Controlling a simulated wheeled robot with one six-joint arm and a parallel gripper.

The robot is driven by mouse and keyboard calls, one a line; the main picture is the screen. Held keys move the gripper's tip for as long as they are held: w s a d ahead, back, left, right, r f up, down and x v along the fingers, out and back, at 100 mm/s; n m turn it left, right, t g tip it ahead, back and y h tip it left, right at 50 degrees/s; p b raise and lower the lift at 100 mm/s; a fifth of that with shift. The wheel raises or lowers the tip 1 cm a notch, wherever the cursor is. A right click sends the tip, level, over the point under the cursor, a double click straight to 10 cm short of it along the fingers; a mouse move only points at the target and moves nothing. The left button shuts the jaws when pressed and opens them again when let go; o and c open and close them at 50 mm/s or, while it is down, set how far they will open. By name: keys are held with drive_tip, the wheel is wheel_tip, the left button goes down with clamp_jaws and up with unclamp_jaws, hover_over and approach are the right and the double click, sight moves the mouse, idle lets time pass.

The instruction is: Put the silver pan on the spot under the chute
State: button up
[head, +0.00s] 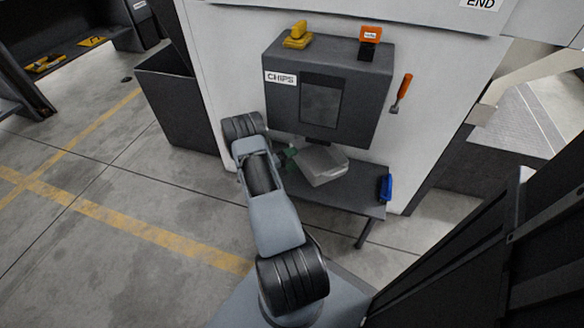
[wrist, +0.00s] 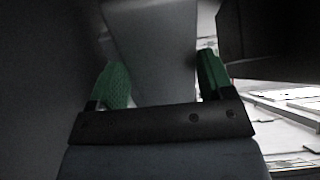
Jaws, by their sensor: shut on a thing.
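The silver pan (head: 319,164) is at the shelf below the grey box labelled CHIPS (head: 336,88), under the box's lower edge. In the wrist view my gripper (wrist: 160,85) is shut on a grey piece of the pan (wrist: 152,45) between the two green pads. The chute (head: 318,138) shows as a dark stub under the box, just above the pan. The spot under the chute is hidden. I cannot tell whether the pan touches the shelf.
The dark shelf (head: 345,200) has a blue item (head: 385,188) at its right end. An orange-handled tool (head: 401,92) hangs right of the box. Yellow (head: 298,36) and orange (head: 369,40) items sit on top. A dark bin (head: 178,105) stands left; the floor at left is clear.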

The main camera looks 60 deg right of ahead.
wheel_tip(320, 180, down, 4)
drive_tip(key=shift+f+b, duration=0.1)
drive_tip(key=shift+b, duration=0.8)
drive_tip(key=shift+w+d+f+b, duration=0.1)
drive_tip(key=shift+d+f+b, duration=0.05)
drive_tip(key=shift+b, duration=0.15)
drive_tip(key=o, duration=1.1)
drive_tip(key=shift+c, duration=0.2)
